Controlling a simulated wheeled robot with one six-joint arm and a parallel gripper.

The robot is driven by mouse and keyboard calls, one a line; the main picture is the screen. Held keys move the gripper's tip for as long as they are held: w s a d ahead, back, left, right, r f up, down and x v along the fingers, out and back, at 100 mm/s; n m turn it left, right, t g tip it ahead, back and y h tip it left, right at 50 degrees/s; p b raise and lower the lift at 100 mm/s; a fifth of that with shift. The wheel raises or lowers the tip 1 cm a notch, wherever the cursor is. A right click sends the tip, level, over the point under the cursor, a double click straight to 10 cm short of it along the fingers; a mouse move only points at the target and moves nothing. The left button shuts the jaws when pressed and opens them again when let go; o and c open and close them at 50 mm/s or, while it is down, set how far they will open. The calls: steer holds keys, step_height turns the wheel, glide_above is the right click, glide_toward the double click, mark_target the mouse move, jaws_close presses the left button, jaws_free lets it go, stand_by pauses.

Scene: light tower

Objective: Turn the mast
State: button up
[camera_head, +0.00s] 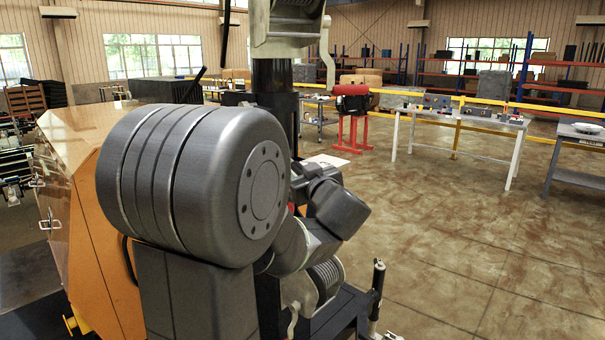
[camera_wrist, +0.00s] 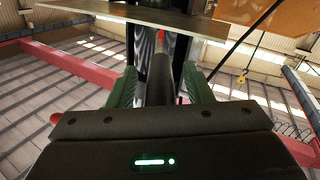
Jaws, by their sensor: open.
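The light tower's mast (camera_head: 272,76) stands upright as a dark post in the head view, with a pale lamp head (camera_head: 287,40) at its top. My arm hides the lower part of the mast. In the wrist view, my gripper (camera_wrist: 163,80) has its two green fingers apart. A dark rod-like bar (camera_wrist: 160,78) with a red part above it lies between the fingers. I cannot tell whether they touch it, or whether the bar belongs to the mast. In the head view my gripper is hidden behind my arm.
The tower's orange housing (camera_head: 95,205) stands close at the left. A black upright jack-like post (camera_head: 376,290) stands at the lower right of the arm. A white-legged workbench (camera_head: 460,120) and a red stand (camera_head: 353,115) are farther back.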

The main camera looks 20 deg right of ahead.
jaws_close()
steer(key=shift+w+a+f+m+h+b, duration=0.1)
steer(key=shift+a+m+h+b, duration=0.2)
steer(key=shift+a+h+b, duration=0.15)
steer(key=shift+a, duration=0.7)
steer(key=shift+c, duration=0.9)
jaws_free()
steer(key=shift+d, duration=0.15)
steer(key=shift+o, duration=0.9)
steer(key=shift+d, duration=0.15)
steer(key=shift+h, duration=0.35)
steer(key=s+a, duration=0.2)
steer(key=s, duration=1.1)
steer(key=shift+s, duration=0.4)
